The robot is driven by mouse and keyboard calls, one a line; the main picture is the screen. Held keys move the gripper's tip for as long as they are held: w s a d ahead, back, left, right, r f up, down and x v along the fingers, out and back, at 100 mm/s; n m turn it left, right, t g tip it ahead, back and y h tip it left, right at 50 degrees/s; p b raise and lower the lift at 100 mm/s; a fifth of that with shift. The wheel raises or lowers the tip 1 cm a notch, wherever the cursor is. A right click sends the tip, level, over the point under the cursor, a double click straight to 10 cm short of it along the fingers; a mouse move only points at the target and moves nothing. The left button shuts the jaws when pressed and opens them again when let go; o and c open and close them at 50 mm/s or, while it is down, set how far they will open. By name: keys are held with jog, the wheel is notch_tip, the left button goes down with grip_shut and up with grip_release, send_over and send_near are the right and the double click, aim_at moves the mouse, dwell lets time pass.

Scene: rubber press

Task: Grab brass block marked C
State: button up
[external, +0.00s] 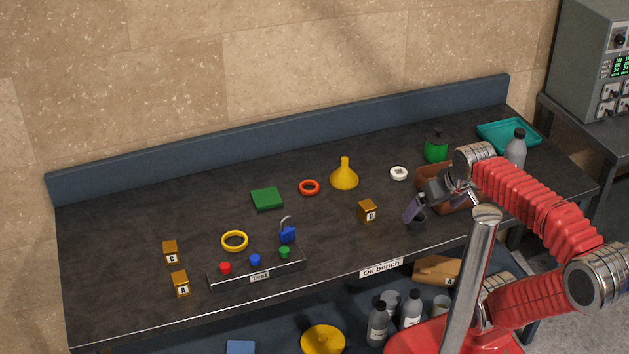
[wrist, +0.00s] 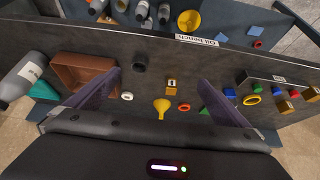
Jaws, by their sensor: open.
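The brass block marked C (external: 170,251) sits on the dark bench top at the far left in the external view. The brass block marked A (external: 180,284) sits just in front of it, and the brass block marked B (external: 367,211) is mid-bench. My gripper (external: 415,207) is open and empty above the right part of the bench, far to the right of block C. In the wrist view my gripper's two purple fingers (wrist: 160,77) are spread wide, with block B (wrist: 171,87) visible between them. Small brass blocks show near that view's right edge; their letters are unreadable.
The Test panel (external: 258,271) with coloured buttons, a blue padlock (external: 288,235) and a yellow ring (external: 234,241) stand right of block C. A green pad (external: 267,198), red ring (external: 309,187) and yellow funnel (external: 344,174) lie farther back. Bench left of block C is clear.

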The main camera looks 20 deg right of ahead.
jog(key=c, duration=1.1)
